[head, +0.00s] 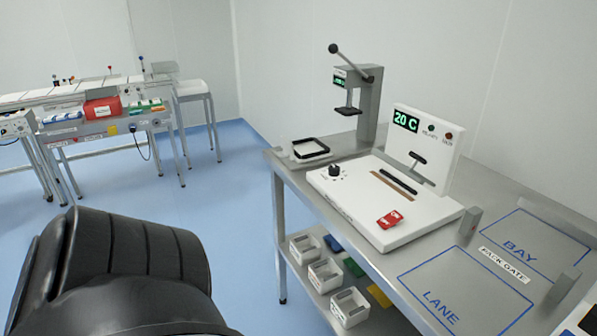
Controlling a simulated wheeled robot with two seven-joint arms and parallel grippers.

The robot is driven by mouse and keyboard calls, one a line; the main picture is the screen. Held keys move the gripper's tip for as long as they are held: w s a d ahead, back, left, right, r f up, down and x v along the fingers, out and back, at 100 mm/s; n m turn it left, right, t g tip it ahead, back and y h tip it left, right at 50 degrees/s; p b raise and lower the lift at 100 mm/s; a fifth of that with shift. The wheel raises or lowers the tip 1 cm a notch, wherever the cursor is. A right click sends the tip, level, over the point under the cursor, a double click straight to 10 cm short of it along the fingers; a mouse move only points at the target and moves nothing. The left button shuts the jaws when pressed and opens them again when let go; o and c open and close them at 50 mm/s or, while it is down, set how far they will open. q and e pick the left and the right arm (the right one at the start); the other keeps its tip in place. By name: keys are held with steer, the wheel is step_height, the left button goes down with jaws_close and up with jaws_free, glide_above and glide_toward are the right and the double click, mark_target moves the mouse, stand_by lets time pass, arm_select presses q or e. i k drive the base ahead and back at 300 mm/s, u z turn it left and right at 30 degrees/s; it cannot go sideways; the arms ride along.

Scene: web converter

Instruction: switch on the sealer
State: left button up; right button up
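The sealer is a white machine (345,210) on the steel table, with a flat base and an upright panel (438,150) at its back. Its green display (406,121) reads 20 C, with small lamps (431,130) beside it. A red rocker switch (389,219) with white lettering sits at the front right of the base. Which side of the switch is pressed is too small to tell. A black dial (335,171) is at the base's left. A dark slot (398,182) lies across the base. Neither gripper shows; a black arm link of mine fills the lower left.
A lever press (357,90) and a black-rimmed tray (311,149) stand behind the sealer. The blue-outlined LANE (441,308) and BAY (521,246) areas are bare. Several white bins (325,274) sit on the lower shelf. Other benches (100,105) stand far left, across open blue floor.

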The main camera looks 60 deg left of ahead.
mark_target(389, 220)
steer(key=u, duration=1.25)
steer(key=k, duration=0.5)
steer(key=u, duration=1.7)
steer(key=i, duration=1.05)
steer(key=z, duration=1.95)
